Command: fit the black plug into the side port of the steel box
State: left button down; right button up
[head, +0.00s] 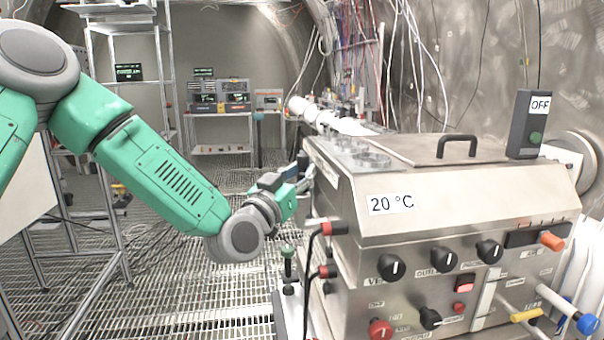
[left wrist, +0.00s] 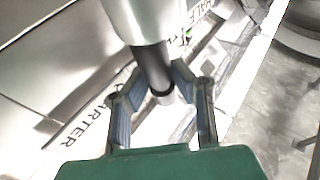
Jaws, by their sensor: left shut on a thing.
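The steel box (head: 380,205) stands on the right, with a "20 °C" label on its sloped front. My left gripper (head: 304,170) is beside the box's left side, near its upper edge. In the left wrist view its two fingers (left wrist: 158,78) are closed around a black cylinder (left wrist: 152,66), which I take to be the black plug. The cylinder has a pale thick part above and a light grey end below. In the head view the plug is hidden by the gripper. I cannot make out the side port. My right gripper is not in view.
Two red-ended connectors (head: 335,228) with black cables stick out low at the box's left corner. Knobs and coloured handles (head: 553,241) project from its front. A black handle (head: 457,144) and an OFF switch box (head: 528,124) stand on top.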

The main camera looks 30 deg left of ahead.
pick_arm(q)
jog(key=shift+d+r, duration=0.15)
jog(key=shift+d, duration=0.55)
jog(key=shift+a, duration=1.25)
jog(key=shift+d, duration=0.25)
jog(key=shift+a, duration=0.2)
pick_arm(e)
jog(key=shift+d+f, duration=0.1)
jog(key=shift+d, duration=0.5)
pick_arm(q)
jog(key=shift+a, duration=0.6)
jog(key=shift+d, duration=0.9)
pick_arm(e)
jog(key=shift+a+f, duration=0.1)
